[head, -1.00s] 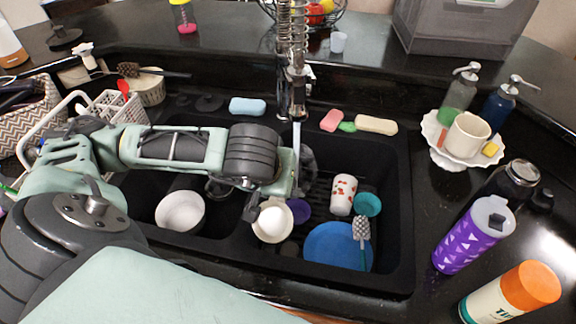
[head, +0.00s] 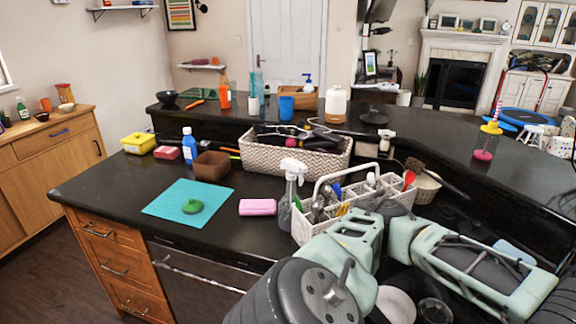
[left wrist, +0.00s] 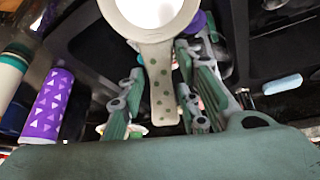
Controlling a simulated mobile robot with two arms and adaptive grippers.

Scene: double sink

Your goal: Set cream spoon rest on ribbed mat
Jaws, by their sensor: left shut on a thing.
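The cream spoon rest (left wrist: 160,60) shows in the left wrist view, with a round bowl and a dotted handle. My left gripper (left wrist: 160,105) is shut on the handle, one finger on each side, with the bowl beyond the fingertips. A flat teal mat (head: 160,208), apparently the ribbed mat, lies on the counter at the left. A green round item (head: 193,206) with a knob lies on it. My right gripper is not in view.
Beside the mat are a pink block (head: 257,207), a brown box (head: 212,165) and a blue bottle (head: 189,147). A spray bottle (head: 291,190) and a white utensil caddy (head: 345,195) stand between mat and arm. A zigzag basket (head: 297,155) is behind.

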